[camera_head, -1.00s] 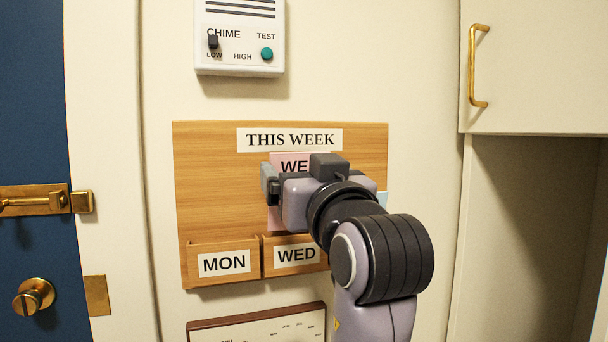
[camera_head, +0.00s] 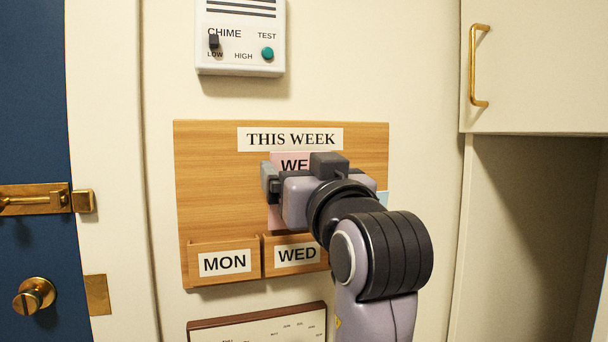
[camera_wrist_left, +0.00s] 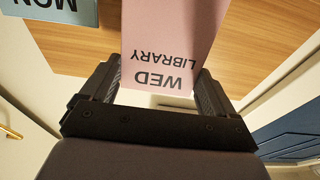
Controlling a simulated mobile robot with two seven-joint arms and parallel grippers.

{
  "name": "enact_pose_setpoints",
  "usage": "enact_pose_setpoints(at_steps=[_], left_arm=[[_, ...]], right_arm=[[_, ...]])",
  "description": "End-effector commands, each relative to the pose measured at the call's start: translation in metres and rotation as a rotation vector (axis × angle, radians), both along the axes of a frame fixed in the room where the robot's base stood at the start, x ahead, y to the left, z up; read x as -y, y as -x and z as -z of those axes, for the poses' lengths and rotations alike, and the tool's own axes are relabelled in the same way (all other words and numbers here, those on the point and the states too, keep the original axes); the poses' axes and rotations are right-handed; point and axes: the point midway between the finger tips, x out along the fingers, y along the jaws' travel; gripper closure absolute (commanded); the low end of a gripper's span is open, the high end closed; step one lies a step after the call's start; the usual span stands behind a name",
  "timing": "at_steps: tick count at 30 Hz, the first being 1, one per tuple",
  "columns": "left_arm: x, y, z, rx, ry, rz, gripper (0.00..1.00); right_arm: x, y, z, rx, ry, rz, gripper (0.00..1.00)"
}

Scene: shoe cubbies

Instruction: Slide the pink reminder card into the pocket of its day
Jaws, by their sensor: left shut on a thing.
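The pink reminder card (camera_head: 291,163) stands upright in front of the wooden board, and its top shows part of "WED". In the left wrist view the card (camera_wrist_left: 172,40) reads "WED LIBRARY" upside down. My left gripper (camera_head: 270,182) is shut on the card and covers its middle. The card's lower part shows below the gripper, just above the WED pocket (camera_head: 267,262); I cannot tell whether its bottom edge is inside. The MON pocket (camera_head: 222,246) is to the left of it. My right gripper is not in view.
The wooden board (camera_head: 205,170) hangs on the wall under a chime box (camera_head: 240,50). A light blue card (camera_head: 383,198) peeks out behind my arm; it reads "MON" in the left wrist view (camera_wrist_left: 50,8). A framed panel (camera_head: 260,325) is below. My arm hides the board's lower right.

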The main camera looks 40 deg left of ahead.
Motion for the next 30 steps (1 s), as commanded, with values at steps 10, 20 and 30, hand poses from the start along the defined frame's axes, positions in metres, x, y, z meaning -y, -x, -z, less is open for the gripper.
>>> enact_pose_setpoints(at_steps=[10, 20, 30], left_arm=[[-0.001, 0.000, 0.004, 0.000, 0.000, 0.000, 0.26], [-0.002, -0.001, 0.012, 0.000, 0.000, 0.001, 0.26], [-0.004, -0.002, 0.021, -0.001, 0.001, 0.001, 0.26]], right_arm=[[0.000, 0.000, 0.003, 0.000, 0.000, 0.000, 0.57], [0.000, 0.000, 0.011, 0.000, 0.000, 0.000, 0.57], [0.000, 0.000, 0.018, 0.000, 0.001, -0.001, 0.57]])
